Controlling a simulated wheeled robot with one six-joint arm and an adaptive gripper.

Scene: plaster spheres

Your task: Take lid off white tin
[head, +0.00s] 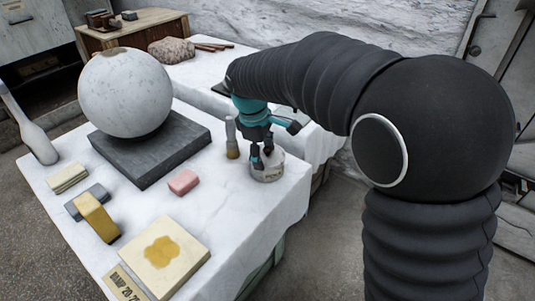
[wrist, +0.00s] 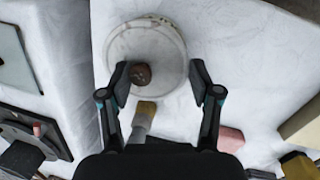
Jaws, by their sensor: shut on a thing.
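The white tin (head: 267,170) stands near the right front edge of the white table. Its round pale lid (wrist: 155,42) fills the upper middle of the wrist view, with a dark brown knob (wrist: 141,74) on it. My gripper (head: 262,160) reaches down onto the tin's top from above. In the wrist view my gripper (wrist: 160,70) has its fingertips over the lid's near part, with the knob beside the left one. It is shut on the lid; the exact contact is hard to see. I cannot tell whether lid and tin are apart.
A brush (head: 232,138) stands just left of the tin, close to my fingers. A pink block (head: 183,182) lies further left. A plaster sphere (head: 125,92) rests on a dark slab (head: 150,160). A cream board (head: 163,252) lies at the front. Bare tabletop surrounds the pink block.

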